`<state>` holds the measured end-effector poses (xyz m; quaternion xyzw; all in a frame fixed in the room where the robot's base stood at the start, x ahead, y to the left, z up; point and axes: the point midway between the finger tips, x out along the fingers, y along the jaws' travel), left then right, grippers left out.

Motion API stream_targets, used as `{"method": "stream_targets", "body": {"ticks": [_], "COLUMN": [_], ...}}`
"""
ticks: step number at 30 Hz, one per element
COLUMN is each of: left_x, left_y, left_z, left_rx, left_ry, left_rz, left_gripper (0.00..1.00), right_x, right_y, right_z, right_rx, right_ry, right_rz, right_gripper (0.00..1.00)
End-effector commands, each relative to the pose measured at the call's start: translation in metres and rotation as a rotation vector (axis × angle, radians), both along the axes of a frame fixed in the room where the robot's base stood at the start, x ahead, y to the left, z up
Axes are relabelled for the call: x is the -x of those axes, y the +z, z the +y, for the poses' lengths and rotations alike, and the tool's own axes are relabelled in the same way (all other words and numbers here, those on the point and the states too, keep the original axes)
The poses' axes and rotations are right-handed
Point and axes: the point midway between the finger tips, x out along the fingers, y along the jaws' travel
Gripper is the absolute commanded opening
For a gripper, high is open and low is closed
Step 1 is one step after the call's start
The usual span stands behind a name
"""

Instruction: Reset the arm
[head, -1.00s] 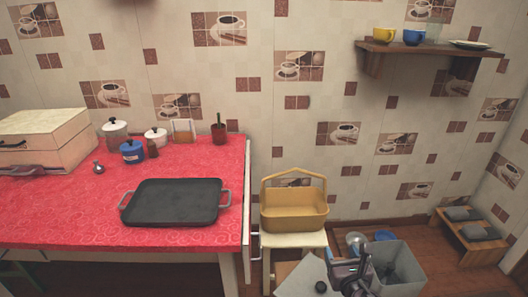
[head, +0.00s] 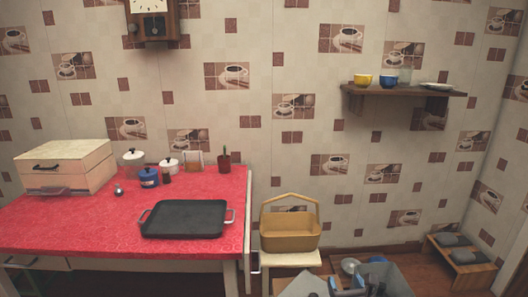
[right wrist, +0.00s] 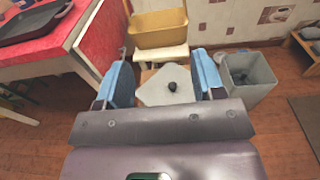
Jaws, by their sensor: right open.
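My right gripper (head: 348,284) is at the bottom edge of the head view, partly cut off, in front of a grey bin. In the right wrist view its two blue-padded fingers (right wrist: 163,80) stand wide apart with nothing between them. My left gripper is not in view.
A red-covered counter (head: 80,225) bears a black griddle (head: 185,218) and a cream box (head: 65,165). A yellow basket (head: 290,232) sits on a small stool (head: 290,258). The grey bin (right wrist: 248,75) stands right of the gripper. A wall shelf (head: 410,92) holds cups.

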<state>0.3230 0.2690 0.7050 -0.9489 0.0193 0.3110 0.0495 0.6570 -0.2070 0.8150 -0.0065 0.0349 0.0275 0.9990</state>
Motion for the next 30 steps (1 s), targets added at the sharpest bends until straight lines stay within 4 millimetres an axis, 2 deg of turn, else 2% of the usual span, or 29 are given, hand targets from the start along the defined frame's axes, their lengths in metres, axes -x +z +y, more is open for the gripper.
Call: {"method": "stream_targets", "body": {"ticks": [1,5,11,15,18,24,30], "left_x": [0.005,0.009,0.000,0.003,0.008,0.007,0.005], "left_y": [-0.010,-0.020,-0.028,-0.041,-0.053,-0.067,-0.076], "left_z": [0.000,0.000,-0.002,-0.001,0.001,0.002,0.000], "left_rx": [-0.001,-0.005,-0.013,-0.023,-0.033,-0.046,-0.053], "left_ry": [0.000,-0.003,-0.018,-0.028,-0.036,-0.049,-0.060], "left_rz": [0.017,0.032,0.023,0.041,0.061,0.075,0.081], "left_gripper": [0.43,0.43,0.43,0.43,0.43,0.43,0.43], "right_x": [0.014,0.043,0.097,0.151,0.193,0.266,0.315], "right_y": [-0.022,-0.056,-0.108,-0.148,-0.170,-0.192,-0.194], "right_z": [0.001,0.000,-0.003,-0.008,-0.015,-0.033,-0.049], "right_rx": [-0.101,-0.352,-0.806,-1.230,-1.552,-2.130,-2.539], "right_ry": [-0.011,-0.049,-0.160,-0.314,-0.460,-0.772,-1.021], "right_rz": [0.046,0.136,0.280,0.386,0.433,0.420,0.306], "right_gripper": [0.62,0.62,0.62,0.62,0.62,0.62,0.62]}}
